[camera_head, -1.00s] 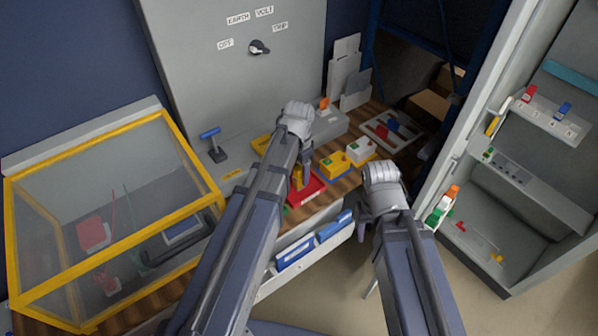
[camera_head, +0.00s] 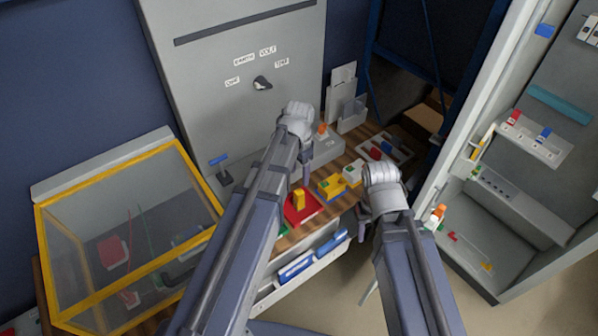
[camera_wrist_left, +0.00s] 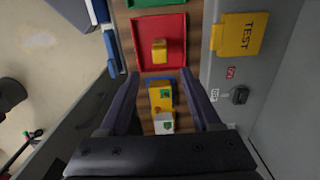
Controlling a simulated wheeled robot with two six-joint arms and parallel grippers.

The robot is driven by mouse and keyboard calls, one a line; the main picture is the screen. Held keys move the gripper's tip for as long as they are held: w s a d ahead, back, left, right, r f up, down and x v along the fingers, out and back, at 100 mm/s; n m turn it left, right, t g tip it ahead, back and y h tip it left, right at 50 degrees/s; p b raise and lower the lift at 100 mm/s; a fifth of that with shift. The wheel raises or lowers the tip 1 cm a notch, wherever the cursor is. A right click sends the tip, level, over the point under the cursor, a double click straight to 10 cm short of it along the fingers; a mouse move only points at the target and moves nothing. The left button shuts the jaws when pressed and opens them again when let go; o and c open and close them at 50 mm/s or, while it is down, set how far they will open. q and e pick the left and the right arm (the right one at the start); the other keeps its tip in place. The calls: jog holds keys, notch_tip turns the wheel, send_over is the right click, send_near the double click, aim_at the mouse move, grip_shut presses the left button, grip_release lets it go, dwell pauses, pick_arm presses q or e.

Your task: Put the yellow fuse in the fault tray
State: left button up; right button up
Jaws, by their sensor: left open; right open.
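The yellow fuse (camera_head: 299,199) stands inside a red tray (camera_head: 314,213) on the wooden bench. In the left wrist view the yellow fuse (camera_wrist_left: 159,50) sits near the middle of the red tray (camera_wrist_left: 177,28), clear of its walls. No lettering on the tray is readable. My left gripper (camera_head: 306,172) is above the bench, behind the fuse in the head view. In the left wrist view my left gripper (camera_wrist_left: 160,80) is open with nothing held; the fuse lies beyond its fingertips, apart from them. My right gripper (camera_head: 364,217) hangs at the bench's right, mostly hidden by its wrist.
A yellow and blue block (camera_head: 329,187) and a white and green block (camera_head: 352,171) are beside the red tray. A yellow-framed clear box (camera_head: 130,245) stands left. An open grey cabinet (camera_head: 520,215) stands right. A yellow TEST flap (camera_wrist_left: 239,34) is on the grey panel.

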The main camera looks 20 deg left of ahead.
pick_arm(q)
jog(key=s+d+n+y, duration=0.1)
jog(key=s+d+n, duration=0.2)
jog(key=s+d, duration=0.8)
jog(key=s, duration=0.4)
jog(key=shift+d+n, duration=0.15)
jog(key=shift+n, duration=0.25)
